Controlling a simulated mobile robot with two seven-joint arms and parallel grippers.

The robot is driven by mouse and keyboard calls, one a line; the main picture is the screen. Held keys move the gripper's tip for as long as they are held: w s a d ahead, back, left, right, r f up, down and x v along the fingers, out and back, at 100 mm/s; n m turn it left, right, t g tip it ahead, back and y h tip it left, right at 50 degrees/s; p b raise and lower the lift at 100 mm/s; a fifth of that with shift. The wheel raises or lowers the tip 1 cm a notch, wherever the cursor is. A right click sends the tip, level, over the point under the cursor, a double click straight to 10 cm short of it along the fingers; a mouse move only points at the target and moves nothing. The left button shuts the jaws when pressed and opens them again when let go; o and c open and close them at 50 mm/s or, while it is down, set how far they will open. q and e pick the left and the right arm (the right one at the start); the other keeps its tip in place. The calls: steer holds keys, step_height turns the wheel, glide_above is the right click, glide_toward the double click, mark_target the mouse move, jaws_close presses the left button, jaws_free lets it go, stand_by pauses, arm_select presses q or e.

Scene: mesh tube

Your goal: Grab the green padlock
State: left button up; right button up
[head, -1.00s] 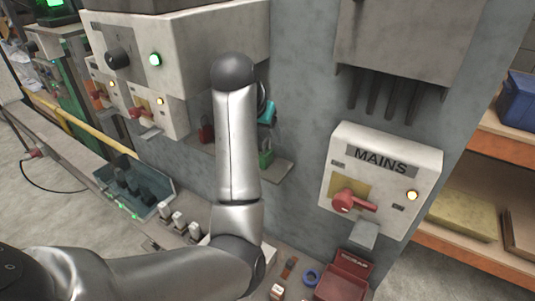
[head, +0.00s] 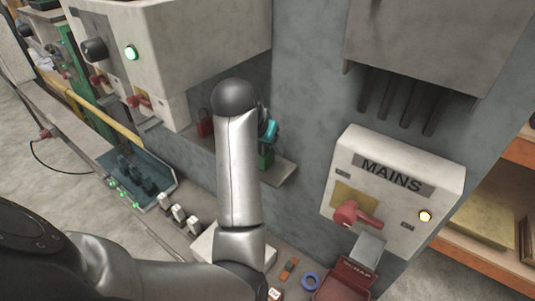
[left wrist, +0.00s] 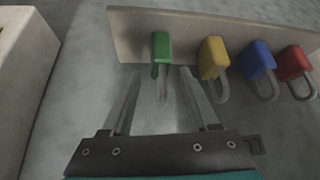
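The green padlock (left wrist: 161,47) hangs on a pale shelf edge in the left wrist view, its metal shackle reaching between my fingers. My left gripper (left wrist: 160,71) is open, a finger on each side of the shackle with gaps to both. The padlock's green body lies just beyond the fingertips. In the head view, part of the green padlock (head: 265,159) shows just below a teal part of my left gripper (head: 268,131). My forearm hides much of that area, and the fingertips cannot be made out there. My right gripper is in neither view.
Yellow (left wrist: 213,57), blue (left wrist: 258,59) and red (left wrist: 294,63) padlocks hang in a row beside the green one. The shelf (head: 284,174) juts from the grey cabinet. A MAINS box (head: 390,190) stands to the right, a red scrap bin (head: 342,283) below.

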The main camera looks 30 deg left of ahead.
arm_select(q)
steer(key=c, duration=0.9)
jaws_close()
steer(key=shift+w+r, duration=0.1)
